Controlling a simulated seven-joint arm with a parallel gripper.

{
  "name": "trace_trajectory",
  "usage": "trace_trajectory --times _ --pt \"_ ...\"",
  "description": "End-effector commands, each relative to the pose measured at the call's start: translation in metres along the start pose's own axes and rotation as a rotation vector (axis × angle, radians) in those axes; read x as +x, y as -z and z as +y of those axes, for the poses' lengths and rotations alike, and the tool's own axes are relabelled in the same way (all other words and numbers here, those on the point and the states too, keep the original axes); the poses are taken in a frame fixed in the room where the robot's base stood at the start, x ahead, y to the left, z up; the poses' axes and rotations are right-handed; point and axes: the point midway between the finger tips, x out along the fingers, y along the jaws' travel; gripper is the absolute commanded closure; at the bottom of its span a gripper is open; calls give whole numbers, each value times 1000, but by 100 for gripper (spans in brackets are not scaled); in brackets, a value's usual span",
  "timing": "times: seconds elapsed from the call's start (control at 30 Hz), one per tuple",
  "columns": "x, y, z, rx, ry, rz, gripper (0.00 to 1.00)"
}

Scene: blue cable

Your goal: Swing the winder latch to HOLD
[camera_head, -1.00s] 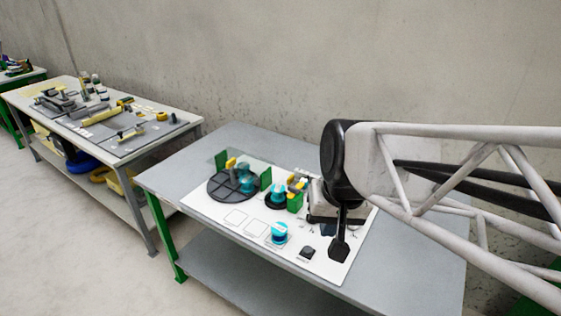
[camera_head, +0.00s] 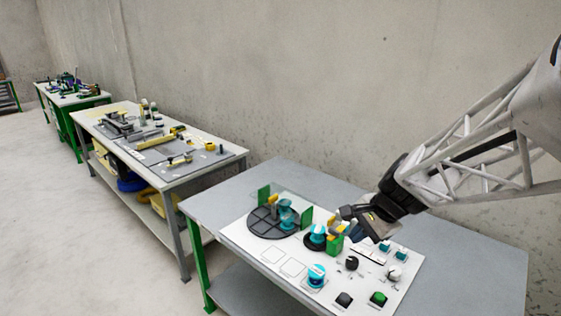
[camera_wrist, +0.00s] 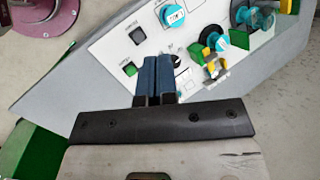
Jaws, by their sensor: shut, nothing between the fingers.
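My gripper (camera_head: 361,232) is shut and empty, held above the right half of the white panel (camera_head: 262,254). In the wrist view its two blue fingers (camera_wrist: 157,60) lie together, close to a dark knob (camera_wrist: 178,62) on the panel; contact cannot be told. This black knob (camera_head: 351,263) also shows in the head view. The small winder (camera_head: 318,234) has a teal spool on a black disc, with a green block (camera_head: 335,245) and yellow parts (camera_wrist: 197,54) beside it. I cannot tell which part is the latch, nor read a HOLD mark.
A larger black disc (camera_head: 264,224) with a teal spool stands at the panel's left. A teal-and-white spool (camera_head: 316,276), a black button (camera_head: 344,299), a green button (camera_head: 378,298) and teal switches (camera_head: 401,254) are near. Bare grey table (camera_head: 465,265) lies right.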

Motion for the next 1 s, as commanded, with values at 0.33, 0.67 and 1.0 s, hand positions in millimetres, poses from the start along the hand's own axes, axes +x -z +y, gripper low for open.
trace_trajectory --times 0.33,0.67,1.0 --pt "27 61 -23 326 86 -57 100" --pt "54 125 -37 639 167 -109 100" --pt "84 197 -39 965 248 -164 100"
